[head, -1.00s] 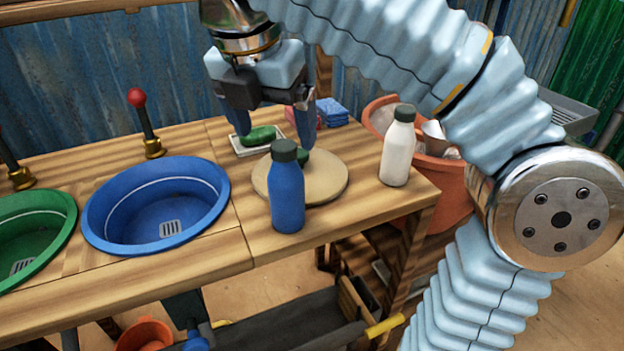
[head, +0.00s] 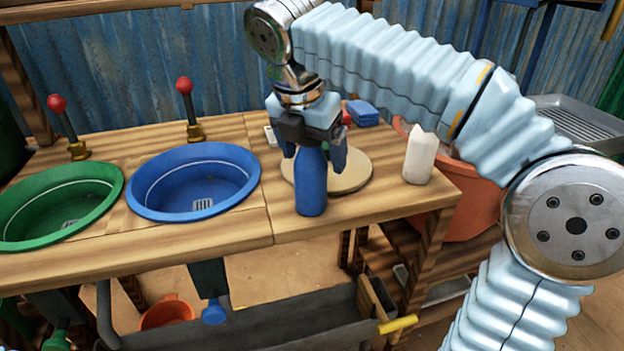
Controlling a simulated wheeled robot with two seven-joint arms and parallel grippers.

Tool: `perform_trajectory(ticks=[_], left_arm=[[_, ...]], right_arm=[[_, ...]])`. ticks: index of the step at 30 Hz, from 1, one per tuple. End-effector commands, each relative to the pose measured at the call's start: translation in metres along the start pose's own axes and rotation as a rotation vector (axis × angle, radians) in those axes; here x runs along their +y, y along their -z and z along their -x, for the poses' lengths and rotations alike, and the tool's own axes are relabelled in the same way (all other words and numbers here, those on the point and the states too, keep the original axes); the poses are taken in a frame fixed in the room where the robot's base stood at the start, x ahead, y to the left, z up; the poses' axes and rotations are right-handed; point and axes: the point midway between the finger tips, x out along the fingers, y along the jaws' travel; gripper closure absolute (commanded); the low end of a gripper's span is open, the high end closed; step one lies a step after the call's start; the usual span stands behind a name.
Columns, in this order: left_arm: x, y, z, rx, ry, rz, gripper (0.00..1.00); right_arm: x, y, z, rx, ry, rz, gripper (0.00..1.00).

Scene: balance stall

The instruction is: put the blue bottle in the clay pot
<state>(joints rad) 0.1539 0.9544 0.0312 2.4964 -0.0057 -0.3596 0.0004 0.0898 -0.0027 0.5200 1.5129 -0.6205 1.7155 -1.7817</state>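The blue bottle (head: 311,185) stands upright near the front edge of the wooden counter, in front of a round board. My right gripper (head: 313,160) points down over its top, with one finger on each side of its upper part. The gripper hides the bottle's cap, and I cannot tell whether the fingers press on it. A large orange-brown clay pot (head: 474,205) stands beyond the counter's right end, partly hidden by my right arm. My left gripper is not in view.
A white bottle (head: 419,160) stands at the counter's right end, between the blue bottle and the pot. The round board (head: 352,172) lies behind the blue bottle. A blue basin (head: 168,211) and a green basin (head: 30,235) are at left. Blue sponges (head: 362,112) lie at the back.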

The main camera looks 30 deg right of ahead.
Motion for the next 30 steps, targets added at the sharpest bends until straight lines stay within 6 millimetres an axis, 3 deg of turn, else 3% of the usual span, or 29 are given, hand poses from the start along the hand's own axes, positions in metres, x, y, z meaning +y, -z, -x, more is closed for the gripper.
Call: perform_trajectory(ticks=[2,16,30], left_arm=[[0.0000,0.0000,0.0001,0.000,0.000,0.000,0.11],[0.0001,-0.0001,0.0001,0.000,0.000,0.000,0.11],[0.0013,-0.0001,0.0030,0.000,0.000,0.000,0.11]], right_arm=[[0.0000,0.0001,0.0002,0.000,0.000,0.000,0.27],[-0.0002,0.0002,0.0004,0.000,0.000,0.000,0.99],[-0.0006,0.0015,0.0066,-0.001,-0.002,0.000,1.00]])
